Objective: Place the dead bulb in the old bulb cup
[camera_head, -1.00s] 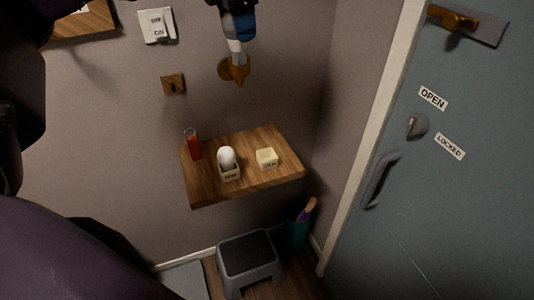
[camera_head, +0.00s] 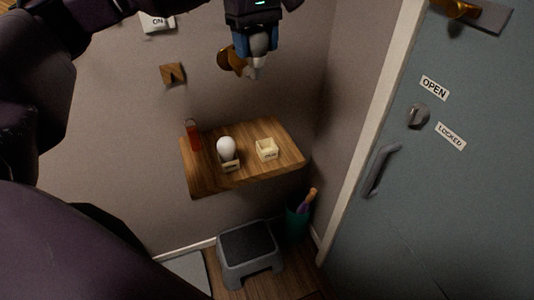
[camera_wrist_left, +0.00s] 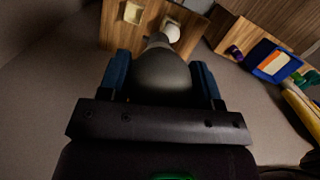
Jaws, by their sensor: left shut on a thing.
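My left gripper (camera_head: 256,48) is at the top of the head view with blue fingers, shut on the grey dead bulb (camera_head: 257,66). The bulb's narrow end points down, just right of the brass wall socket (camera_head: 229,57). In the left wrist view the dead bulb (camera_wrist_left: 163,77) sits between the blue fingers. Below, on the wooden shelf, stands an empty cream cup (camera_head: 267,155), at the right; its label is too small to read. Left of it, a second cream cup (camera_head: 230,167) holds a white bulb (camera_head: 226,147). My right gripper is not in view.
A red cylinder (camera_head: 193,136) stands at the back left of the wooden shelf (camera_head: 204,182). A grey step stool (camera_head: 248,250) and a green bin (camera_head: 296,218) are below. The blue-grey door (camera_head: 470,190) is at the right. Air above the cups is clear.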

